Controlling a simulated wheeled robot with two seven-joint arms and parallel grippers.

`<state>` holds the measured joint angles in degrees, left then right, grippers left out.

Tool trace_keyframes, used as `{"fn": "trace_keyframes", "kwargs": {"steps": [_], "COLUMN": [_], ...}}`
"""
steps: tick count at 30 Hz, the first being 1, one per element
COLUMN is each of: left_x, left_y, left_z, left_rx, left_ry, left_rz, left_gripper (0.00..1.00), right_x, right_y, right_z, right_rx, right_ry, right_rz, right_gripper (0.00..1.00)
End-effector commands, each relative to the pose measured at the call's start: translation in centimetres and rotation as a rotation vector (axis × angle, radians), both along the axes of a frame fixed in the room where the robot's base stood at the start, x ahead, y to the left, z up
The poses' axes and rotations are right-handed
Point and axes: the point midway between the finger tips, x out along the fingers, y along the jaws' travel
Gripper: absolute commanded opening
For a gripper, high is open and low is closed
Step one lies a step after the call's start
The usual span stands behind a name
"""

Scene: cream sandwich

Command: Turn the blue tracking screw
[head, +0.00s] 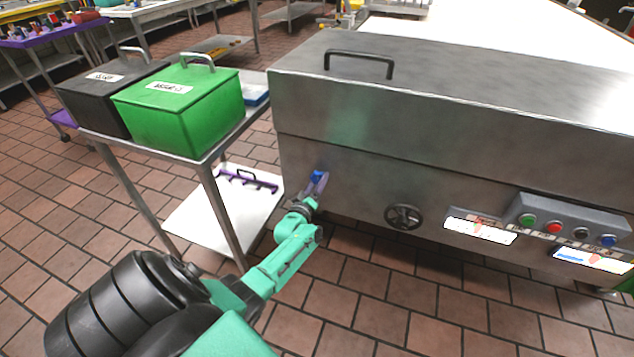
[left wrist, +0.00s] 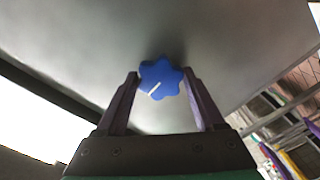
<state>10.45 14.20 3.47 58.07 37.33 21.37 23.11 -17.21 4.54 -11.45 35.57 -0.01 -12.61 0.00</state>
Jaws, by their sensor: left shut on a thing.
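The blue tracking screw (head: 317,176) is on the lower left of the steel machine's front (head: 340,165). In the left wrist view it shows as a blue lobed knob (left wrist: 160,78) with a white mark line slanting from the middle to the lower left. My left gripper (head: 312,188) reaches to the knob, and its purple fingers (left wrist: 162,92) stand on either side of it, shut on it. The fingers hide part of the knob in the head view. My right gripper is in neither view.
A black handwheel (head: 403,217) and a button panel (head: 570,225) are to the right on the machine. A steel cart (head: 203,160) stands at the left with a black box (head: 100,95) and a green box (head: 180,115). The tiled floor in front is clear.

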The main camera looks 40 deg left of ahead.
Motion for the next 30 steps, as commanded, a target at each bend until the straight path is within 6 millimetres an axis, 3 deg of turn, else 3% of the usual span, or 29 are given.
{"fn": "trace_keyframes", "kwargs": {"steps": [5,6,8,16,20,30], "left_x": [-0.1,-0.1,-0.1,-0.2,-1.5,-10.2], "left_y": [-0.1,-0.1,-0.1,-0.1,-0.6,-3.6], "left_z": [-0.3,-0.2,-0.2,-0.1,0.1,0.1], "left_rx": [-0.004,-0.004,-0.004,-0.003,-0.004,-0.004], "left_ry": [0.004,0.004,0.004,0.001,0.003,0.006], "left_rz": [-0.001,-0.001,-0.001,-0.001,-0.001,0.0], "left_gripper": [0.15,0.78,1.0,1.0,1.0,1.0], "right_x": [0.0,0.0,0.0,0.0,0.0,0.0], "right_y": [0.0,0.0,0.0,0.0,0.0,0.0], "right_z": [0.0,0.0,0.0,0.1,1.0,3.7], "right_rx": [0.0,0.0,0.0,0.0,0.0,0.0], "right_ry": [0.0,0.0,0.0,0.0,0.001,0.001], "right_rz": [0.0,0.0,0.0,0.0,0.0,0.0], "right_gripper": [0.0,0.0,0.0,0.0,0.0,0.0]}}
